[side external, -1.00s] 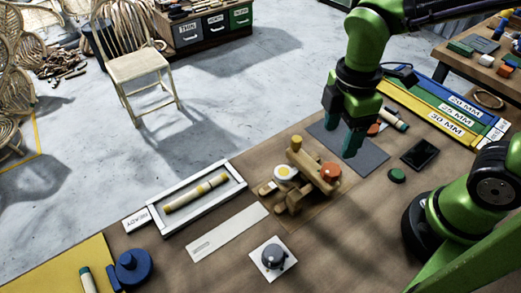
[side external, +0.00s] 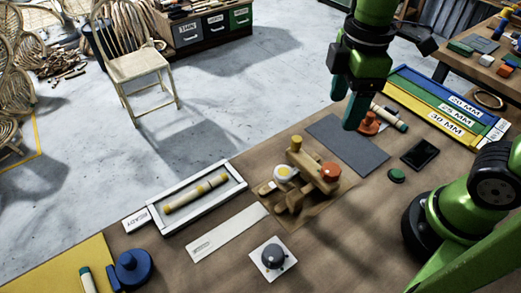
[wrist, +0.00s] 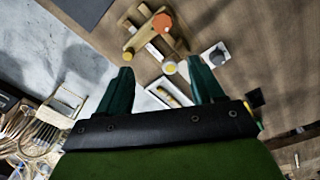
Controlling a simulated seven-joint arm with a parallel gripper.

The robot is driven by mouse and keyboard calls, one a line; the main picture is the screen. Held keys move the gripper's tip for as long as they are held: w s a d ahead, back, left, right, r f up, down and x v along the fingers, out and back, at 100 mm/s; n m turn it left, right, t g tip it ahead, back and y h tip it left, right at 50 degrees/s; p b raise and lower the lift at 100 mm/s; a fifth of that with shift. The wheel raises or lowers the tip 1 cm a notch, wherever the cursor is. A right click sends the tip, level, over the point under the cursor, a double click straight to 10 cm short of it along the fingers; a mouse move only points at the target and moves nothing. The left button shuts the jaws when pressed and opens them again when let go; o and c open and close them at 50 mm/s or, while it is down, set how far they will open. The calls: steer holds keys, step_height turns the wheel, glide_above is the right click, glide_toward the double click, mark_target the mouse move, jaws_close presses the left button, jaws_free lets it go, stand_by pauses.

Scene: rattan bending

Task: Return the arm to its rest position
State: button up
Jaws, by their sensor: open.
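My gripper (side external: 353,108) is up in the air over the back edge of the grey mat (side external: 347,146) in the side view, pointing down. In the wrist view its two teal fingers (wrist: 163,88) stand apart with nothing between them. The wooden bending jig (side external: 302,182), with an orange knob and a white-and-yellow disc, sits on the brown bench to the front left of my gripper. It also shows in the wrist view (wrist: 152,38). A rattan piece with yellow bands (side external: 195,193) lies in the white READY tray (side external: 155,233).
An orange piece (side external: 369,123) and a banded rod (side external: 390,117) lie right of my gripper. Blue, green and yellow size strips (side external: 440,103) lie at the back right. A dark dial on a white plate (side external: 272,259) and a blue round tool (side external: 133,268) are in front. A chair (side external: 135,65) stands on the floor.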

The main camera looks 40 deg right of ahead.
steer(key=d+r+m+t+y, duration=0.1)
steer(key=d+m+t, duration=0.5)
steer(key=m, duration=0.9)
steer(key=d, duration=0.3)
steer(key=shift+s+d+m+t+y, duration=0.2)
steer(key=shift+s+m+t+y, duration=0.2)
